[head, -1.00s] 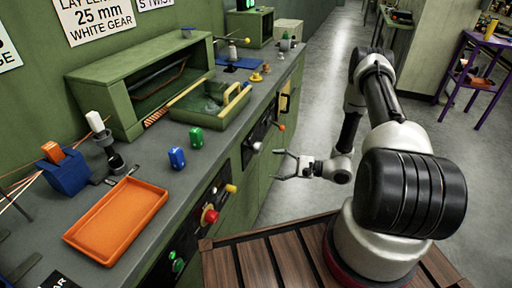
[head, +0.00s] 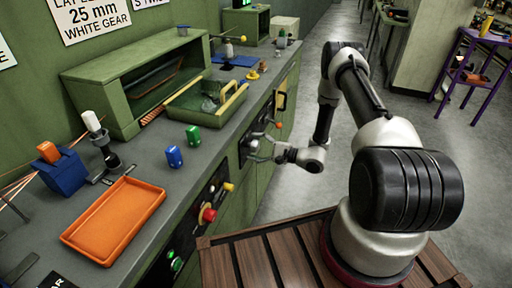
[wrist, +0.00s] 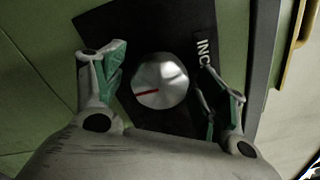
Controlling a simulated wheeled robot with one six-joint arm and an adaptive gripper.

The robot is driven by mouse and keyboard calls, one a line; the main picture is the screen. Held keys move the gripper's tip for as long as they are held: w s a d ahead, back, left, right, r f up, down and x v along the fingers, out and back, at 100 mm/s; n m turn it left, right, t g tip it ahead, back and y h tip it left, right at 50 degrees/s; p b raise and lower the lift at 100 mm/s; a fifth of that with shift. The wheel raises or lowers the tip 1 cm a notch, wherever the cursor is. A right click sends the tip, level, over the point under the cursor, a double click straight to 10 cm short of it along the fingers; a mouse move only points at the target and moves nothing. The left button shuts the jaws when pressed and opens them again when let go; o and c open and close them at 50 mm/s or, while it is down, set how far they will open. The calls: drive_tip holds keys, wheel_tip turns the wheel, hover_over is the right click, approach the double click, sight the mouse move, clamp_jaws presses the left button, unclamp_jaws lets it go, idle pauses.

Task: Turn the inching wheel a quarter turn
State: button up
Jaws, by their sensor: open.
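The inching wheel (wrist: 160,80) is a round silver knob with a red line, on a black panel marked "INC" in the wrist view. The red line points left and slightly down in that view. My gripper (wrist: 168,85) is open, one finger on each side of the wheel, with visible gaps to both fingers. In the head view my gripper (head: 262,147) is at the bench front, where its fingers partly hide the wheel. I cannot tell from these views how deep the fingers reach around it.
An orange lever knob (head: 278,124) sticks out just beyond my gripper. A red button (head: 209,215) and a yellow knob (head: 229,187) are on the nearer panel. An orange tray (head: 117,220) and green tray (head: 208,103) stand on the bench. The aisle floor to the right is clear.

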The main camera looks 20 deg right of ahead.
drive_tip(key=c, duration=1)
drive_tip(key=shift+c, duration=0.2)
drive_tip(key=m, duration=0.9)
drive_tip(key=shift+m, duration=0.4)
drive_tip(key=m, duration=0.4)
drive_tip(key=shift+m, duration=2.6)
